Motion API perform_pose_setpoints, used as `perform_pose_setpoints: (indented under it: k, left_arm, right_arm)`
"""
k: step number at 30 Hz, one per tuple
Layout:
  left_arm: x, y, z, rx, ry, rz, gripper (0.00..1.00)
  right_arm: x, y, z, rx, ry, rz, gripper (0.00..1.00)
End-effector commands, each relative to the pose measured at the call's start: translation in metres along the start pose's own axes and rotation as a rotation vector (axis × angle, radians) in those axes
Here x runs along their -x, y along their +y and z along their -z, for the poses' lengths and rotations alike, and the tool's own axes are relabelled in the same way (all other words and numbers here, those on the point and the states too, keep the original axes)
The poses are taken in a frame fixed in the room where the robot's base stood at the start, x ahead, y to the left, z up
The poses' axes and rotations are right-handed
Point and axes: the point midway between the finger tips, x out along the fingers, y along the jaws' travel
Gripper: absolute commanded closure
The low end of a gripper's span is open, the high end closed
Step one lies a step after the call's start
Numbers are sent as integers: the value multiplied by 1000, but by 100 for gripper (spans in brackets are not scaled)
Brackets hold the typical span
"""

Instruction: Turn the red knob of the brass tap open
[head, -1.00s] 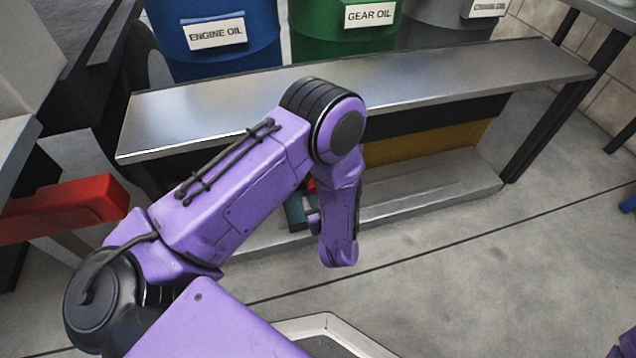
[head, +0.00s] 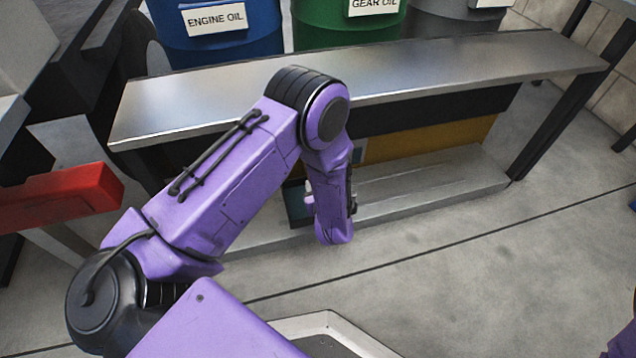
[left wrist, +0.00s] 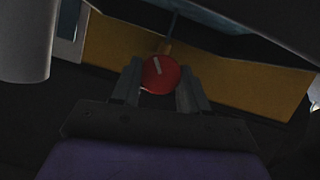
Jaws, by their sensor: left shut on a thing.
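The red knob (left wrist: 164,82), round with a pale line on its face, sits between the fingers of my left gripper (left wrist: 158,74) in the left wrist view. The fingers are shut on it from both sides. The pale line tilts a little from upright. A small piece of the brass tap (left wrist: 165,47) shows just behind the knob, with a thin dark pipe above it. In the head view my left forearm hides the knob, the tap and the gripper. My right gripper is not in view.
A long steel bench (head: 400,85) stands above the work spot, with a grey ledge (head: 430,185) and an ochre panel (head: 430,138) beneath it. A teal box (head: 297,205) is partly hidden by my arm. Oil drums (head: 225,45) stand behind.

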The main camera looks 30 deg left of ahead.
Motion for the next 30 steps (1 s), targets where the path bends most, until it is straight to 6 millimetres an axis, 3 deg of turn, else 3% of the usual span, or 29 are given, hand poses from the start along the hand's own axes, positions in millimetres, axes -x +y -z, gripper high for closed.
perform_pose_setpoints:
  k: [11, 30]
  left_arm:
    - [1, -2, 2, 128, -2, -53, 86]
    - [0, -5, -2, 652, -4, -270, 86]
  right_arm:
    - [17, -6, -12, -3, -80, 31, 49]
    - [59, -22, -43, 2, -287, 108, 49]
